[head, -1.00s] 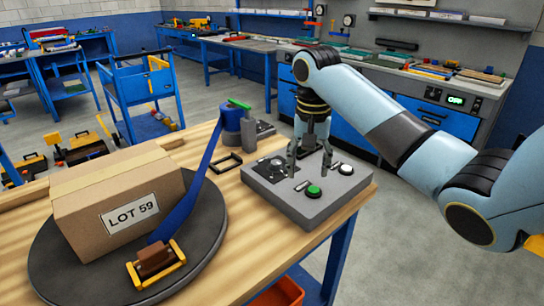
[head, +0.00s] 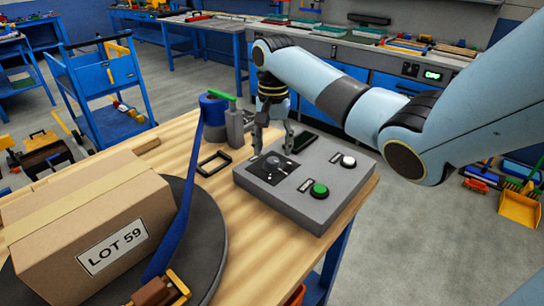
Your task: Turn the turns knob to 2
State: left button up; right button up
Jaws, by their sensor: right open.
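The grey control panel (head: 306,208) lies on the wooden table. The dark turns knob (head: 273,162) sits on a black dial plate at the panel's left part; its setting is too small to read. A green button (head: 319,190) and a white button (head: 348,161) are on the panel's right part. My right gripper (head: 273,150) points down with its fingers apart, over the far left part of the panel by the knob. It holds nothing that I can see, and I cannot tell whether a finger touches the knob. My left gripper is out of view.
A box marked LOT 59 (head: 88,222) stands on a dark round turntable (head: 208,240) at the left. A blue strap (head: 184,215) runs to a post with a green handle (head: 222,96). A small black frame (head: 213,163) lies left of the panel.

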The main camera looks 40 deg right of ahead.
aim_at(273, 160)
notch_tip(273, 160, down, 4)
jog(key=shift+r, duration=0.2)
jog(key=shift+f, duration=0.2)
jog(key=c, duration=0.7)
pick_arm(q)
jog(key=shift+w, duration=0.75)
pick_arm(e)
grip_shut()
